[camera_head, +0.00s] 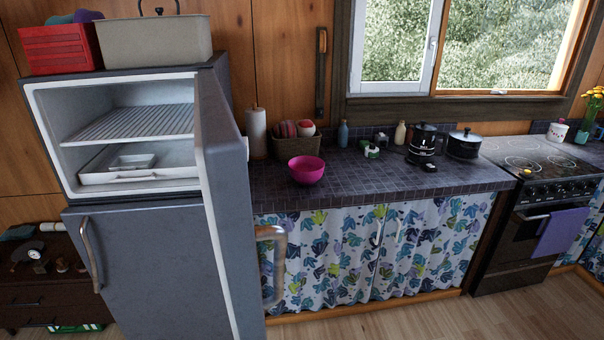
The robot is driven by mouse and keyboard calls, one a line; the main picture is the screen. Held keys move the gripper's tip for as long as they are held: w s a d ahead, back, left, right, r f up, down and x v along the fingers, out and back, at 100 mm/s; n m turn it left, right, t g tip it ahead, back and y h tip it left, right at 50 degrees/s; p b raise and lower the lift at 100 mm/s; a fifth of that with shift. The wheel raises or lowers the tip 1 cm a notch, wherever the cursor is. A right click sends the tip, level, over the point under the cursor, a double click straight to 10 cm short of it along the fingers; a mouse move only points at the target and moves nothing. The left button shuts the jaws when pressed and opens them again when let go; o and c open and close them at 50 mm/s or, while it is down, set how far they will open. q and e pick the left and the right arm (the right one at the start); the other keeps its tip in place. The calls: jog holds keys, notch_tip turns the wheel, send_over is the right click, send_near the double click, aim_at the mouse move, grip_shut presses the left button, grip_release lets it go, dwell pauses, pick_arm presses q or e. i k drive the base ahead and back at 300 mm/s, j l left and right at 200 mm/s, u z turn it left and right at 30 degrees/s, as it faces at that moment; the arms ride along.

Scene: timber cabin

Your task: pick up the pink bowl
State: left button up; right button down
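The pink bowl (306,171) stands upright on the dark tiled counter (400,180), near its left end and close to the front edge. It is just right of the open upper fridge door and in front of a woven basket. Its inside looks empty. Nothing touches it from above. Neither of my grippers is in the camera_head view.
The fridge (140,270) has its upper door (222,180) swung open towards me, left of the bowl. A paper towel roll (257,134) and the basket (297,147) stand behind the bowl. A black kettle (424,142) and a pot (465,144) stand farther right. The floor in front is clear.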

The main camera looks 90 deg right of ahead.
aim_at(305, 170)
jog(key=k+z, duration=0.25)
jog(key=k, duration=0.2)
jog(key=k+l+z, duration=0.3)
jog(key=k+j+z, duration=0.1)
jog(key=z, duration=2.4)
jog(key=i+z, duration=0.15)
jog(key=z, duration=0.85)
jog(key=i+z, duration=0.1)
jog(key=z, duration=0.4)
jog(key=j+z, duration=0.1)
jog(key=z, duration=0.4)
jog(key=i+j+z, duration=0.1)
jog(key=z, duration=0.3)
jog(key=i+j+z, duration=0.1)
jog(key=j+z, duration=0.4)
jog(key=z, duration=0.3)
jog(key=j+u, duration=0.15)
jog(key=j, duration=1)
jog(key=j+u, duration=0.45)
jog(key=i+j+u, duration=0.2)
jog(key=j+u, duration=0.25)
jog(key=l, duration=0.1)
